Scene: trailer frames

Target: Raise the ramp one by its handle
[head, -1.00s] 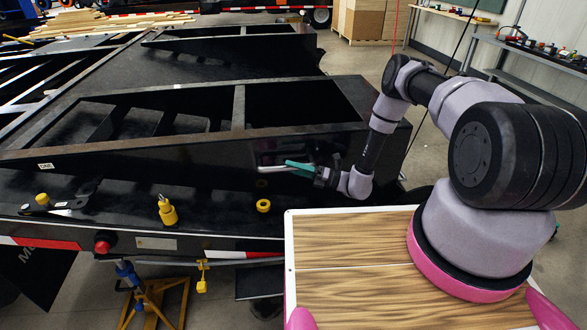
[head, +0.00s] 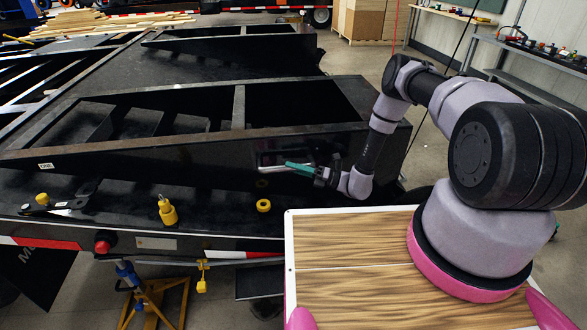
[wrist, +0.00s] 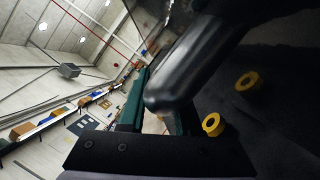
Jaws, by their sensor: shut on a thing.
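Ramp one (head: 150,155) is the long black ramp with a small white "ONE" label (head: 45,166) on the left of its front face. Its handle (head: 270,168) is on the right part of that face and is partly hidden by my gripper in the head view. My gripper (head: 298,167) has green fingers and reaches the handle from the right. In the wrist view, the handle is a thick dark rounded bar (wrist: 185,75) between the fingers of my gripper (wrist: 160,112). The gripper is shut on it. The bar hides part of the far finger.
Yellow rings (head: 263,205) and a yellow fitting (head: 167,211) sit on the black deck before the ramp. A second black ramp (head: 235,42) lies behind.

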